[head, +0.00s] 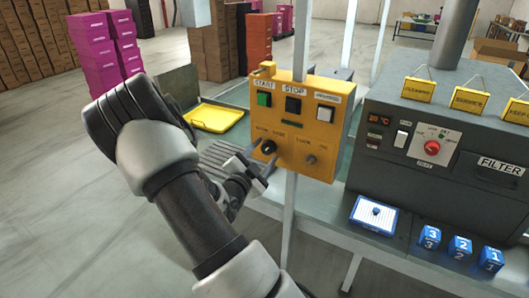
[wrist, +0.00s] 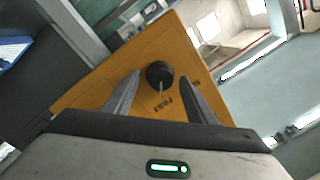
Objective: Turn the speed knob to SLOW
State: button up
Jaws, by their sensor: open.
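The speed knob (head: 268,147) is a round black knob at the lower left of the yellow control box (head: 318,104). Two small labels above it are hard to read in the head view. In the wrist view, the knob (wrist: 159,74) sits between the two fingers of my open gripper (wrist: 160,78), with a gap on each side. Its white pointer line points down in that picture, toward an upside-down word that looks like FAST. Another label, starting with S, is partly hidden by the right finger. My gripper (head: 257,166) reaches the box's lower left from the front.
START (head: 264,99) and STOP (head: 293,105) buttons, a white button (head: 325,114) and a smaller grey knob (head: 310,159) share the box. A grey post (head: 289,220) runs below it. A dark machine (head: 450,140) stands right; a yellow tray (head: 215,117) lies behind.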

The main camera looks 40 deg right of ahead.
jog(key=shift+w+d, duration=0.15)
jog(key=shift+d, duration=0.05)
jog(key=c, duration=1)
jog(key=shift+c, duration=0.2)
